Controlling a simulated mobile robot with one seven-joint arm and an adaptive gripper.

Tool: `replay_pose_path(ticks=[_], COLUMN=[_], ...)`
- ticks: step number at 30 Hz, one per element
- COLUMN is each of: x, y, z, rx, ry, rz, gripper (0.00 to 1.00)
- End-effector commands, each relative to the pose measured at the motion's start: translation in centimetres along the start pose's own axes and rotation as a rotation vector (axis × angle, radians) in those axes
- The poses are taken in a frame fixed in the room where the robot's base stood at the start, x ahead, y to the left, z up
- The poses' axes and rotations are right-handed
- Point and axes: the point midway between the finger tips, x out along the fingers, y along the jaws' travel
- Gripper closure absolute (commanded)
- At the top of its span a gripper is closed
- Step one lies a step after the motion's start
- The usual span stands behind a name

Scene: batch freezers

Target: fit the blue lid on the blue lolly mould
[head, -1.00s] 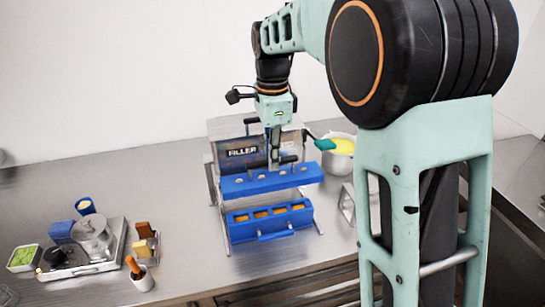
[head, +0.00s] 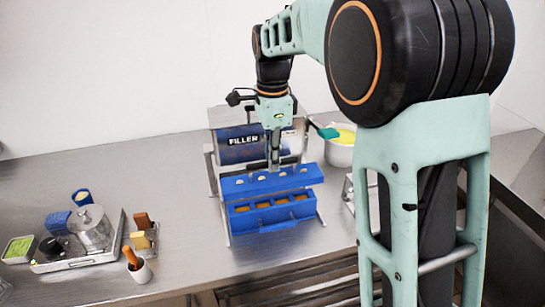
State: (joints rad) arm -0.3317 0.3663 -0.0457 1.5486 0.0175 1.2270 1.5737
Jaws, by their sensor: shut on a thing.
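The blue lid (head: 250,186) is a long bar with several pale round spots along its top. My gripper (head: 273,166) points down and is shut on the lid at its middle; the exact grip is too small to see. The blue lolly mould (head: 262,226) stands on the steel counter in front of the filler, with a row of orange-filled wells. In the picture the lid lies just above and behind the wells, roughly level and lined up with the mould's length. The wells still show below its front edge. I cannot tell whether lid and mould touch.
A steel machine marked FILLER (head: 243,142) stands right behind. A pot (head: 341,152) of yellow mix with a green-handled tool is at right. Counter between is clear.

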Motion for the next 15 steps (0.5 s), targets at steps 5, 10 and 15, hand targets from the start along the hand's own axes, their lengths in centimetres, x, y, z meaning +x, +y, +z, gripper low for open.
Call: replay_pose_path(ticks=[5,10,15], x=[1.6,2.7,3.9], y=[0.0,0.0,0.0], z=[0.0,0.0,0.0], rx=[0.000,0.000,0.000], ry=[0.000,0.000,0.000], rz=[0.000,0.001,0.001], gripper=[1.00,1.00,1.00])
